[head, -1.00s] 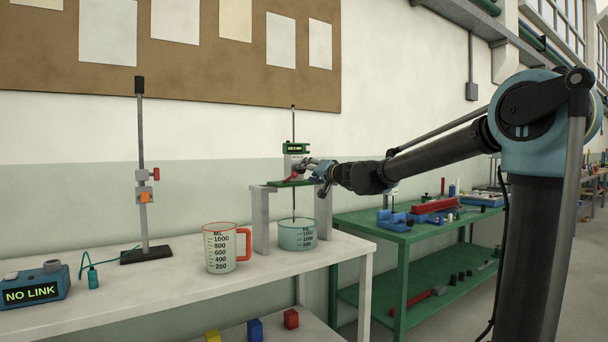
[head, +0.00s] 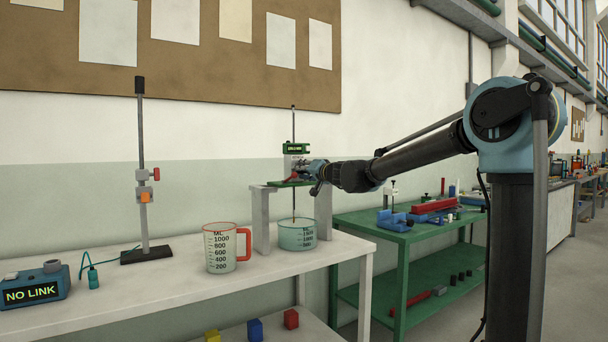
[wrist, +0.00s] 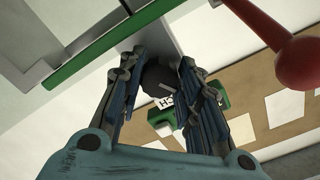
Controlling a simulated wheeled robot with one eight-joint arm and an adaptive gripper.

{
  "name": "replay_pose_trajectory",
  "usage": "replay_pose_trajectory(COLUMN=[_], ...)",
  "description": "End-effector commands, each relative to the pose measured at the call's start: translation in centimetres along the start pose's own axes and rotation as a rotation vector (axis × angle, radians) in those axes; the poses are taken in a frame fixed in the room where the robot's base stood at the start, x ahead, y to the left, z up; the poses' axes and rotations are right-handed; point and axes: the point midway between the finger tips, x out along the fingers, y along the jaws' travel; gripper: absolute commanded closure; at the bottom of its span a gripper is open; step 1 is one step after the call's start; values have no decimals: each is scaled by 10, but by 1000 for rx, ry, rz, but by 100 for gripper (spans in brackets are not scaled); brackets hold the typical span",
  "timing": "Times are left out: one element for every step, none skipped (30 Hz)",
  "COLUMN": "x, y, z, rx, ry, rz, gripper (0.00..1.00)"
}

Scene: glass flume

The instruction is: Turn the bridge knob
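The bridge knob (wrist: 158,76) is a dark round knob with a pale pointer mark in the wrist view. It lies between the fingertips of my gripper (wrist: 160,72), one finger on each side. The fingers are spread, with a thin gap seeming to remain beside the knob; contact is not clear. In the head view my gripper (head: 305,172) is at the small bridge (head: 262,218) and hides the knob there. A label beyond the knob is partly covered by the fingers.
A red rounded handle (wrist: 295,50) is close on the right in the wrist view. Under the bridge stands a glass vessel (head: 297,236); a red-handled measuring jug (head: 219,250) is to its left. A green bench (head: 371,219) with tools is on the right.

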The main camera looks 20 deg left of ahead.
Motion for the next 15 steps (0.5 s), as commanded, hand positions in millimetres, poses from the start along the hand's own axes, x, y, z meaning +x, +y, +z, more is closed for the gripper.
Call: replay_pose_trajectory(x=[0, 0, 0, 0, 0, 0, -1, -1, -1, -1, -1, -1, -1, -1, -1], y=[1, 2, 2, 2, 2, 2, 2, 2, 2, 2, 2, 2, 2, 2, 2], z=[0, 0, 0, 0, 0, 0, 0, 0, 0, 0, 0, -1, -1, -1, -1], rx=[-1, -1, 0, 1, 5, 14, 24, 39, 63, 87, 111, 147, 174, 200, 235], ry=[2, 2, 2, 2, 2, 2, 2, 2, 3, 3, 3, 3, 3, 3, 4], rz=[2, 2, 2, 2, 3, 3, 3, 3, 3, 3, 3, 3, 3, 3, 3], gripper=[92, 92, 92, 92, 92, 92, 92, 92, 92, 92, 92, 92, 92, 92, 92])
